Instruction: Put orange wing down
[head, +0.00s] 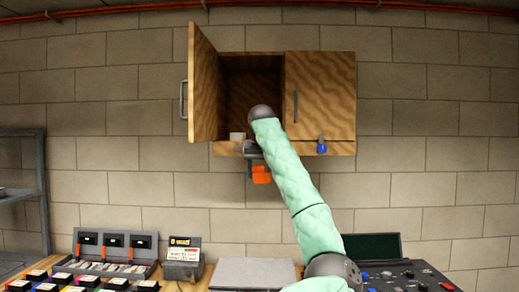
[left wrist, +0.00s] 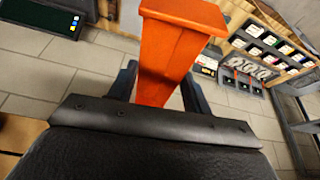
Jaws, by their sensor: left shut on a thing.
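The orange wing (left wrist: 170,50) fills the middle of the left wrist view, between the two dark fingers of my left gripper (left wrist: 160,88). My left gripper is shut on it. In the head view the orange wing (head: 261,176) shows small, just below my left gripper (head: 259,164). It hangs in the air in front of the lower edge of the wooden wall cabinet (head: 335,95). My green-sleeved arm covers part of the cabinet. My right gripper is in neither view.
The cabinet's left door (head: 203,85) stands open. A small white object (head: 237,136) and a blue object (head: 322,146) are at the cabinet's lower edge. Below are a grey flat panel (head: 253,273), a small display box (head: 184,258), several bins and a dark tool case (head: 415,277).

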